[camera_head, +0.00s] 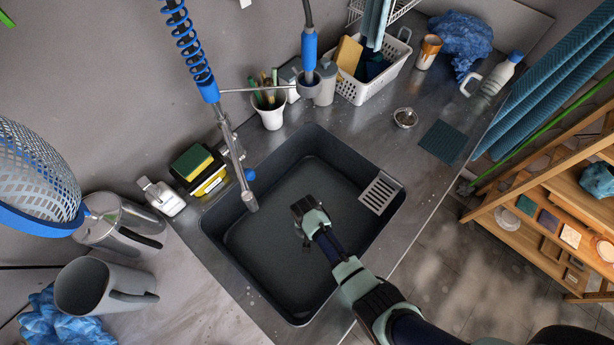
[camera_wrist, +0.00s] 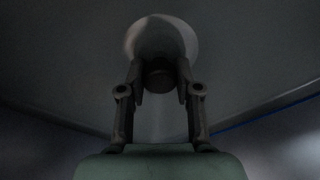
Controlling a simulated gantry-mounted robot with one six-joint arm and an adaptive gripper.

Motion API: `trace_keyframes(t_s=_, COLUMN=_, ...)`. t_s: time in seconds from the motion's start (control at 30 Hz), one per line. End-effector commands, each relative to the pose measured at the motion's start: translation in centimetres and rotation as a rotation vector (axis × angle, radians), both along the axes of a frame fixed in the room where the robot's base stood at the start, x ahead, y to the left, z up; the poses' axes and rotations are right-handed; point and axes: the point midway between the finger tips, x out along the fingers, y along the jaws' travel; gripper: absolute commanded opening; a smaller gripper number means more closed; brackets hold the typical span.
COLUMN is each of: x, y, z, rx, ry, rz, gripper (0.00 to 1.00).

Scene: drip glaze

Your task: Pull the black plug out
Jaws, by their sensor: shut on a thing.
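The black plug (camera_wrist: 158,72) shows in the wrist view as a small dark round piece between my fingertips. My gripper (camera_wrist: 160,84) is shut on it, one finger on each side. A pale round drain area (camera_wrist: 178,36) shows around and behind the plug; I cannot tell whether the plug is still seated or clear of it. In the head view my gripper (camera_head: 303,228) reaches down into the dark sink (camera_head: 262,245), and my wrist hides the plug and the drain.
A slotted grey rack (camera_head: 380,193) sits at the sink's right side. A spray tap (camera_head: 233,150) hangs over the sink's upper left. A sponge box (camera_head: 200,172), a brush cup (camera_head: 268,113) and grey jugs (camera_head: 85,285) stand around the rim.

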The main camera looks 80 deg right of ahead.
Motion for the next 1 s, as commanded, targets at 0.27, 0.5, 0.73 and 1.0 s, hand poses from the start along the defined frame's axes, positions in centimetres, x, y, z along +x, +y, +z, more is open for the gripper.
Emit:
trace_keyframes(t_s=0.27, x=0.0, y=0.0, z=0.6, rx=0.0, ry=0.0, rz=0.0, gripper=0.0)
trace_keyframes(t_s=0.5, x=0.0, y=0.0, z=1.0, rx=0.0, ry=0.0, rz=0.0, gripper=0.0)
trace_keyframes(t_s=0.73, x=0.0, y=0.0, z=1.4, rx=0.0, ry=0.0, rz=0.0, gripper=0.0)
trace_keyframes(t_s=1.0, x=0.0, y=0.0, z=1.5, rx=0.0, ry=0.0, rz=0.0, gripper=0.0)
